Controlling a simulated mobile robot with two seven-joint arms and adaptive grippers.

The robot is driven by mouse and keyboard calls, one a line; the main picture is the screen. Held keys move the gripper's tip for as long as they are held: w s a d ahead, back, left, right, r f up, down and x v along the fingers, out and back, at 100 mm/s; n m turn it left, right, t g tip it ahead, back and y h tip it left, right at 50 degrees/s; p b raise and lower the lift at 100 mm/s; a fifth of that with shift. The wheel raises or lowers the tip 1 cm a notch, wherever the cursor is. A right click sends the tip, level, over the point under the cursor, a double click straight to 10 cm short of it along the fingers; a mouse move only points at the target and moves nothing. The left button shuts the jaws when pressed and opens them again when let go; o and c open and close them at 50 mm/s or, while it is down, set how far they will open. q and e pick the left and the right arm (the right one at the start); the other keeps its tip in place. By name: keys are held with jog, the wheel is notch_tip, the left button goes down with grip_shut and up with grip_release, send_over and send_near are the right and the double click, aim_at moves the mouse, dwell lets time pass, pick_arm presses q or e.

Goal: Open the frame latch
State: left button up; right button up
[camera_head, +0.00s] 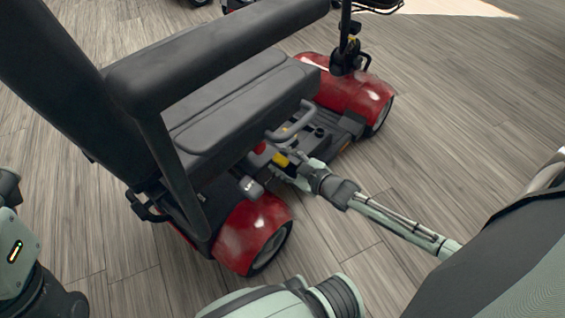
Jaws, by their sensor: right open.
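A red and black mobility scooter (352,92) stands on the floor in the middle of the view. Under its seat are a yellow part (281,160), a red knob-like part (259,148) and a grey looped handle (292,122). I cannot tell for certain which of these is the frame latch. My right gripper (285,171) is open beside the scooter's near side, close to the yellow part. Its fingertips are small and partly lost against the frame, so I cannot tell whether they touch it. My left arm shows at the left edge, but its gripper does not.
The scooter's armrest (215,55) and seat (245,100) overhang the parts beside my right gripper. The red rear fender (250,232) and wheel are just below and left of it. Wood-look floor (465,120) to the right is clear.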

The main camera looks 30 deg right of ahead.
jog(key=shift+w+f, duration=0.1)
jog(key=shift+w, duration=0.2)
grip_shut()
